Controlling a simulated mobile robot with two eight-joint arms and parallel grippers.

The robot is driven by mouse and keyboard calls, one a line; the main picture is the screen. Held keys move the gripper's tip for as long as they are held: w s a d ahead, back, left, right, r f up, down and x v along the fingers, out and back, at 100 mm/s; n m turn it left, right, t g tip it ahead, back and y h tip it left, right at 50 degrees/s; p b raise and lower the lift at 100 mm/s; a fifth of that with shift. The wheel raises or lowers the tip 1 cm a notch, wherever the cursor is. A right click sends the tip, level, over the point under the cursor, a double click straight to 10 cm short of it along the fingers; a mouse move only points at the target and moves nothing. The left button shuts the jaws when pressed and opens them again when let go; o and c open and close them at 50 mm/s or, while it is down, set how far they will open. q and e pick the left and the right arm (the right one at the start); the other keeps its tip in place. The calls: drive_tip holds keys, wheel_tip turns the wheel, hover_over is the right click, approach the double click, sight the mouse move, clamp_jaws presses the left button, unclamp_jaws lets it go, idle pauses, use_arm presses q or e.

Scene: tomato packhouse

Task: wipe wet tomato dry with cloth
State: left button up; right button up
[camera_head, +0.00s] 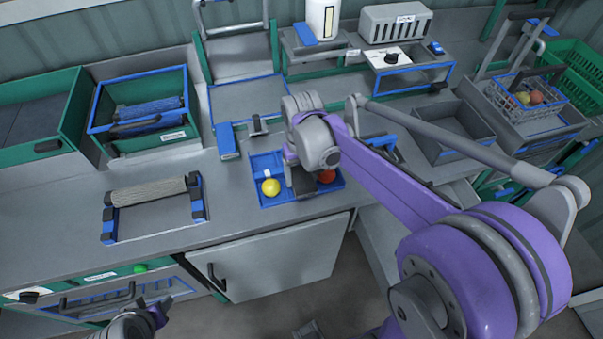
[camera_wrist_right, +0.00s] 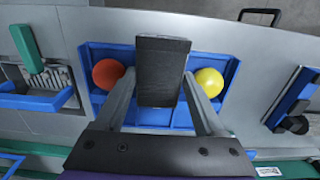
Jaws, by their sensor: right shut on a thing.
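A yellow tomato (camera_head: 270,187) and a red tomato (camera_head: 327,176) sit in a blue divided tray (camera_head: 258,162) on the counter. Both also show in the right wrist view, red (camera_wrist_right: 108,73) at left and yellow (camera_wrist_right: 209,82) at right. I cannot tell which is wet. My right gripper (camera_wrist_right: 160,80) is over the tray between the tomatoes, shut on a dark grey block-like thing (camera_wrist_right: 163,65). I cannot tell whether this is the cloth. A rough beige roll (camera_head: 150,191) lies on a blue-ended stand at left. My left gripper (camera_head: 140,322) shows partly at the bottom left, its fingers unclear.
A grey open box (camera_head: 468,157) and a wire basket (camera_head: 502,103) with tomatoes stand at right. The counter between roll and tray is clear.

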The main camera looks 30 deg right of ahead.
drive_tip(key=shift+w, duration=0.1)
drive_tip(key=shift+w+d, duration=0.3)
drive_tip(key=shift+w, duration=0.75)
drive_tip(key=shift+w+d, duration=0.25)
drive_tip(key=shift+w, duration=0.75)
drive_tip(key=shift+r, duration=0.15)
drive_tip(key=shift+r+p, duration=1.5)
drive_tip(key=shift+r, duration=1.45)
use_arm(q)
drive_tip(key=r, duration=0.1)
drive_tip(key=w+r, duration=0.1)
drive_tip(key=r, duration=0.2)
drive_tip(key=shift+w, duration=0.35)
drive_tip(key=shift+s, duration=0.1)
use_arm(e)
drive_tip(key=shift+f, duration=0.2)
drive_tip(key=shift+s+a+f+b, duration=0.1)
drive_tip(key=shift+s+f+b, duration=0.35)
drive_tip(key=shift+f, duration=0.4)
drive_tip(key=shift+s+a+f+b, duration=0.1)
drive_tip(key=shift+s+f+b, duration=0.2)
drive_tip(key=shift+f+b, duration=0.45)
drive_tip(key=shift+s+a+f+b, duration=0.1)
drive_tip(key=shift+s+f+b, duration=0.3)
drive_tip(key=shift+f, duration=0.6)
use_arm(q)
drive_tip(key=f, duration=0.1)
drive_tip(key=s+f, duration=0.1)
drive_tip(key=f, duration=0.2)
drive_tip(key=shift+s, duration=0.35)
